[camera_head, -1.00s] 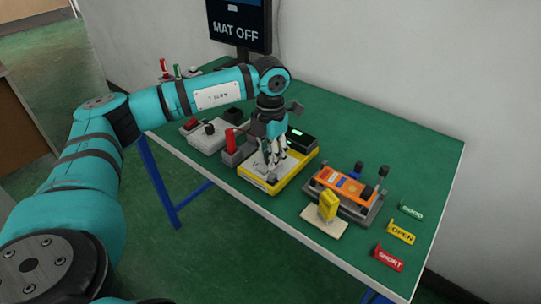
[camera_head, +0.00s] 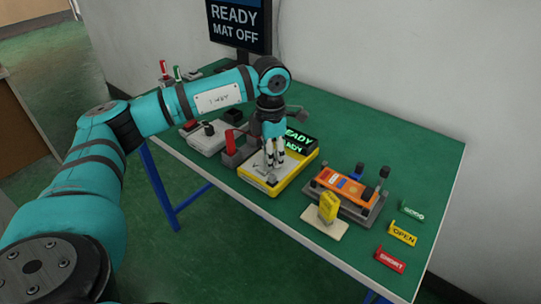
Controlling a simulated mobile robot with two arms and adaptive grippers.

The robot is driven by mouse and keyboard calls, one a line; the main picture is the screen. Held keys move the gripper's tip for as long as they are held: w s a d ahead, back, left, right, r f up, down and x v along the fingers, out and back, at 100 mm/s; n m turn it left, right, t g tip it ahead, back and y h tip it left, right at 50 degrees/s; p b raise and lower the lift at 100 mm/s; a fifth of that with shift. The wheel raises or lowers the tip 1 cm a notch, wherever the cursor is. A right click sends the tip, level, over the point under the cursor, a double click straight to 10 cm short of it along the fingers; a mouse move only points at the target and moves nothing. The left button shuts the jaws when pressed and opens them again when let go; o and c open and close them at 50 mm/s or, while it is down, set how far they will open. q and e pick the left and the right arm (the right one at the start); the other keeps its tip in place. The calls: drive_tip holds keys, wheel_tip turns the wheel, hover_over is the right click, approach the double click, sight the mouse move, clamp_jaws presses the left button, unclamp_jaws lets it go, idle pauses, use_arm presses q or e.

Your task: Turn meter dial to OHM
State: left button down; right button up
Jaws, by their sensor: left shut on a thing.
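The yellow-edged meter (camera_head: 297,174) lies on the green table, with a black display (camera_head: 301,142) lit with green text reading READY. My left gripper (camera_head: 273,175) points down over the meter's pale front face. It is shut on the meter's dial, which its fingers mostly hide, so I cannot read the dial's setting. My right gripper is not in view.
An orange device on a grey fixture (camera_head: 348,186) and a yellow tag on a pale base (camera_head: 327,209) stand to the right. GOOD, OPEN (camera_head: 402,233) and SHORT (camera_head: 389,258) signs line the right edge. A grey box with a knob (camera_head: 207,138) and red lever (camera_head: 230,141) are left. The monitor (camera_head: 238,25) reads READY, MAT OFF.

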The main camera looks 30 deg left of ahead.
use_arm(q)
drive_tip(key=shift+r, duration=0.15)
drive_tip(key=c, duration=1.1)
unclamp_jaws()
wheel_tip(320, 180, up, 12)
drive_tip(key=shift+f, duration=0.1)
